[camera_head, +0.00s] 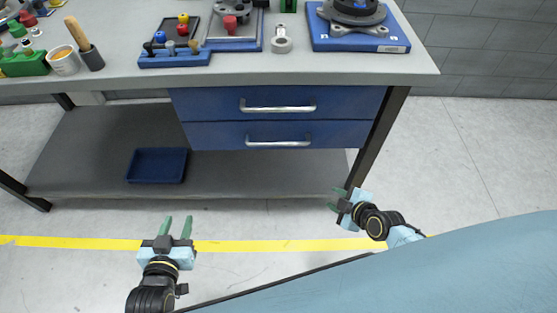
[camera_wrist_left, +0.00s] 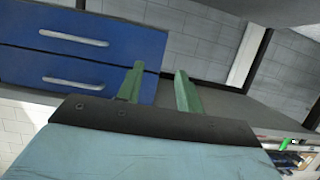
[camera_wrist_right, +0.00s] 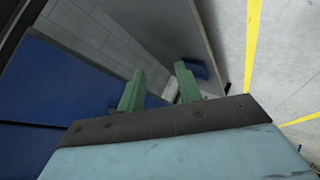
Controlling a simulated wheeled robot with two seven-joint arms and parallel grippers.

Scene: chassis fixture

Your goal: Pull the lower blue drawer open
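The lower blue drawer (camera_head: 220,136) sits under the workbench, below the upper blue drawer (camera_head: 215,101). Both look shut. The lower drawer's silver bar handle (camera_head: 278,141) runs level across its front. In the left wrist view the drawers appear at the left, with the lower handle (camera_wrist_left: 72,83) in sight. My left gripper (camera_head: 177,225) is open and empty, below and left of the drawers, apart from them. My right gripper (camera_head: 335,198) is open and empty, below and right of the lower handle, apart from it. The right wrist view shows blue drawer surfaces (camera_wrist_right: 60,90) at the left.
The workbench (camera_head: 330,68) carries tools, fixtures and small parts on top. A blue bin (camera_head: 157,166) sits on its lower shelf (camera_head: 90,150). A dark table leg (camera_head: 378,140) stands right of the drawers. The floor (camera_head: 270,222) in front is clear, with a yellow line.

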